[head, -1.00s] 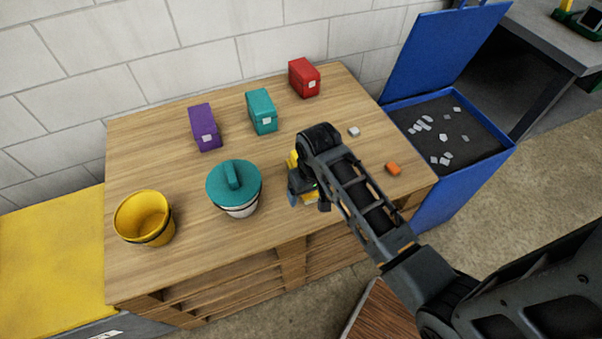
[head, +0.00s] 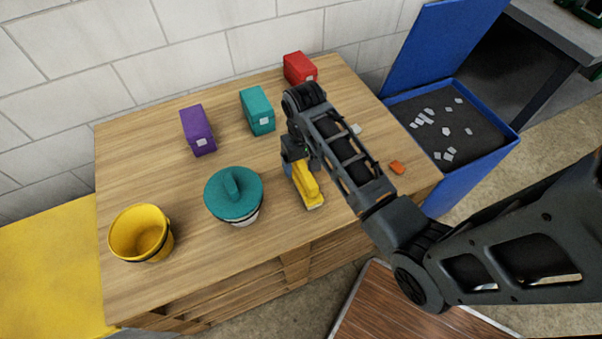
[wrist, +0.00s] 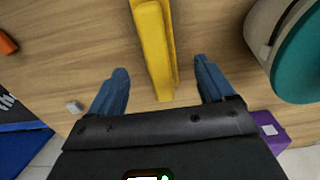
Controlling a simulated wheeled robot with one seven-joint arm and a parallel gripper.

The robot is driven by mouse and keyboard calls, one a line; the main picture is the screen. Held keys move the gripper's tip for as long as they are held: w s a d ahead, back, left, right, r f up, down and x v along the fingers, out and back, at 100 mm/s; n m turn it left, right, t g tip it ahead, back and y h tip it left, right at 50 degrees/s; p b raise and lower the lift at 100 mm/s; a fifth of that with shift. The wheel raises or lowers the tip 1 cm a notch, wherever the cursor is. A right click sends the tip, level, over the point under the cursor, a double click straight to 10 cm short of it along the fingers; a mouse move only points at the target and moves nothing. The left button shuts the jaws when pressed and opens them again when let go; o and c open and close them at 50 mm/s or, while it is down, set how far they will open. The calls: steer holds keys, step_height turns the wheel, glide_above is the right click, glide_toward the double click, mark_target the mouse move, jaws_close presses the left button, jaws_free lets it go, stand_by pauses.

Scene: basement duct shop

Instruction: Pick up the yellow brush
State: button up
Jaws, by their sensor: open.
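The yellow brush (head: 306,187) lies on the wooden workbench near its front edge, right of the teal-lidded bucket. It runs away from my gripper in the wrist view (wrist: 153,42), and its near end reaches between my two blue fingers. My gripper (wrist: 161,66) is open, with a finger on each side of the brush and a gap of bare wood on both sides. In the head view my gripper (head: 294,158) is at the brush's back end, and its fingertips are hard to make out there. I cannot tell its exact height above the bench.
The teal-lidded bucket (head: 232,195) stands close to the left, with a yellow bucket (head: 140,233) further left. Purple (head: 198,130), teal (head: 257,111) and red (head: 299,69) boxes stand behind. An orange block (head: 397,167) and a small pale block (head: 356,129) lie right. A blue bin (head: 470,175) stands beside the bench.

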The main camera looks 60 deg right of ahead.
step_height(320, 180, down, 7)
steer(key=shift+s+f, duration=0.15)
stand_by(0.4)
steer(key=shift+c, duration=0.3)
steer(key=c, duration=1.2)
steer(key=shift+o, duration=0.2)
